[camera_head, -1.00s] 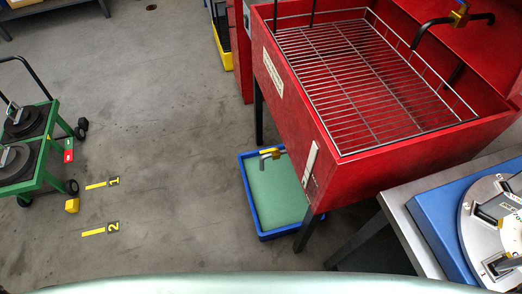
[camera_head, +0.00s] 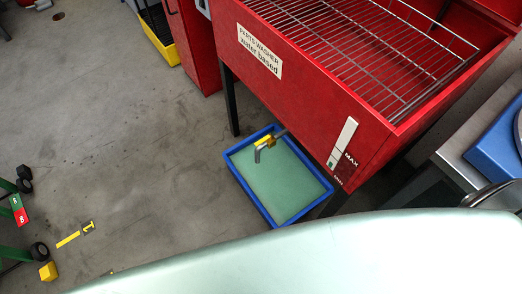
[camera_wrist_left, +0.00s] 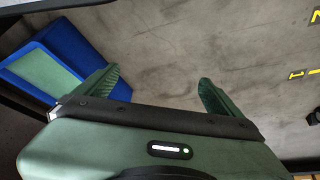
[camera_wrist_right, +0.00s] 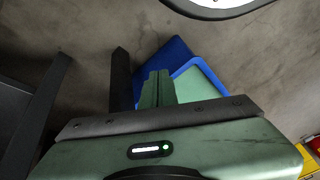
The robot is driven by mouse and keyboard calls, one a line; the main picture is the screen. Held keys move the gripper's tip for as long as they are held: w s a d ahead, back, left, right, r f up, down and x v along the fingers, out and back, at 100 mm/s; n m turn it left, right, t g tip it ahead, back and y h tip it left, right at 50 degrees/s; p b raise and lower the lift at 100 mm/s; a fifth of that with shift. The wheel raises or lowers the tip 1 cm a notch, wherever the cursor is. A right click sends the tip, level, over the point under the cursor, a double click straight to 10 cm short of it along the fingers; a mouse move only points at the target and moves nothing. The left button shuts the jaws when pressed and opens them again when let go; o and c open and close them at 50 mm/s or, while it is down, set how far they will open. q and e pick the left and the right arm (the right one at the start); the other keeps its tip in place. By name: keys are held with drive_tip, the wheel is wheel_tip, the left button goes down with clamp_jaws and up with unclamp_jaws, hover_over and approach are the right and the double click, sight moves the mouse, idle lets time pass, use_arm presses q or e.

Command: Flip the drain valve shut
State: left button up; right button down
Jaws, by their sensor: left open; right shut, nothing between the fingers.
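The drain valve shows under the red parts washer (camera_head: 310,95) in the head view, as a grey bent spout with a yellow handle (camera_head: 266,141). Its exact handle position is too small to tell. It hangs over a blue tray (camera_head: 262,217) with a pale green inside. My left gripper (camera_wrist_left: 158,85) is open and empty in the left wrist view, with the tray (camera_wrist_left: 98,58) beyond its left finger. My right gripper (camera_wrist_right: 157,85) is shut and empty, with the tray (camera_wrist_right: 170,52) just beyond its fingertips. The valve does not show in either wrist view. Neither gripper shows in the head view.
The washer's dark legs (camera_head: 229,100) stand beside the tray. A grey bench (camera_head: 470,150) with a blue device (camera_head: 497,145) is at the right. A green cart's wheels (camera_head: 39,251) and a yellow floor mark (camera_head: 68,240) are at the left. Floor between is clear.

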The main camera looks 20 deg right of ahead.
use_arm(q)
drive_tip(key=w+d+r+t+h+b, duration=0.1)
drive_tip(key=w+d+r+t+b, duration=0.15)
drive_tip(key=w+r+b, duration=0.55)
drive_tip(key=w+d+r+t+h+b, duration=0.1)
drive_tip(key=w+d+r+t+b, duration=0.1)
drive_tip(key=w+r+t+b, duration=0.5)
use_arm(e)
drive_tip(key=w+r+m+t+y+p, duration=0.1)
drive_tip(key=w+r+m+t+p, duration=0.15)
drive_tip(key=w, duration=0.55)
drive_tip(key=w+r+m+t+y+p, duration=0.1)
drive_tip(key=w+m+t, duration=0.25)
drive_tip(key=w, duration=0.55)
use_arm(q)
wheel_tip(320, 180, up, 19)
drive_tip(key=w+t+h+b, duration=0.1)
drive_tip(key=w+t+b, duration=0.1)
drive_tip(key=b, duration=0.6)
drive_tip(key=shift+d+t+b, duration=0.3)
drive_tip(key=shift+t+b, duration=0.05)
use_arm(e)
drive_tip(key=w+a+r+m+t+y, duration=0.2)
drive_tip(key=w+r+m, duration=0.3)
drive_tip(key=r, duration=0.6)
drive_tip(key=shift+w+r+t, duration=0.25)
drive_tip(key=shift+w+t, duration=0.45)
drive_tip(key=shift+w, duration=0.5)
use_arm(q)
drive_tip(key=shift+w, duration=0.1)
